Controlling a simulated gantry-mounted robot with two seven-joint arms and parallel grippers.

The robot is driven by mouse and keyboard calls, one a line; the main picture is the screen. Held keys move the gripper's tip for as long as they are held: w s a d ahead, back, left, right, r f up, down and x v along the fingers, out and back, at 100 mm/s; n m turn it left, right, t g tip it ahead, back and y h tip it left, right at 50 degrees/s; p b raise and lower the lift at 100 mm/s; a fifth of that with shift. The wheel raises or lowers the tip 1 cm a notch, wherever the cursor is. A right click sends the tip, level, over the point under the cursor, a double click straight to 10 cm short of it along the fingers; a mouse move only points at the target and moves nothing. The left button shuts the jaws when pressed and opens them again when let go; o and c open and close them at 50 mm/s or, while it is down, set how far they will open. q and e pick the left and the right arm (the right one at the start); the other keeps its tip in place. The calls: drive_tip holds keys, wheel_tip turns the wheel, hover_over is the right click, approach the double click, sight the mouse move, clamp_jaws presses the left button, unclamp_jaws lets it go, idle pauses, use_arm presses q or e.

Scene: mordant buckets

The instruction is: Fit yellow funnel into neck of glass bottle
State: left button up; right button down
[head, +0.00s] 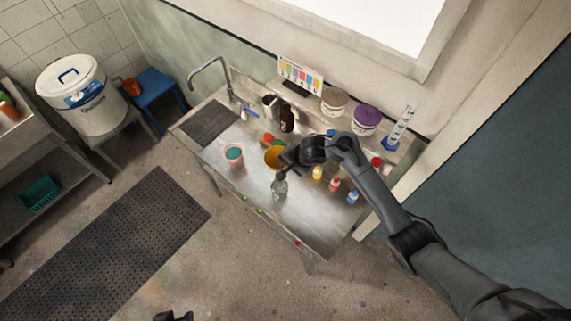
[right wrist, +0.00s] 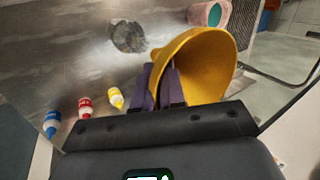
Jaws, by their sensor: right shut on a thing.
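The yellow funnel (head: 272,158) is in my right gripper (head: 282,168), above the metal table. The clear glass bottle (head: 279,189) stands upright near the table's front edge, just below the gripper in the head view. It also shows as a grey, see-through shape in the right wrist view (right wrist: 128,37). The funnel and the bottle look apart. A dark tip of my left gripper (head: 172,316) shows at the bottom edge.
A pink cup with teal contents (head: 234,154) stands left of the funnel. Small yellow (head: 317,173), red (head: 334,185) and blue (head: 352,197) bottles stand to the right. A brown bottle (head: 287,120) and lidded tubs (head: 365,120) stand behind. The table's front left is clear.

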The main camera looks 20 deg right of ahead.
drive_tip(key=shift+r, duration=0.1)
drive_tip(key=shift+f+b, duration=1.5)
drive_tip(key=shift+f, duration=2.8)
drive_tip(key=shift+f, duration=0.1)
drive_tip(key=c, duration=1.1)
unclamp_jaws()
drive_tip(key=shift+c, duration=0.2)
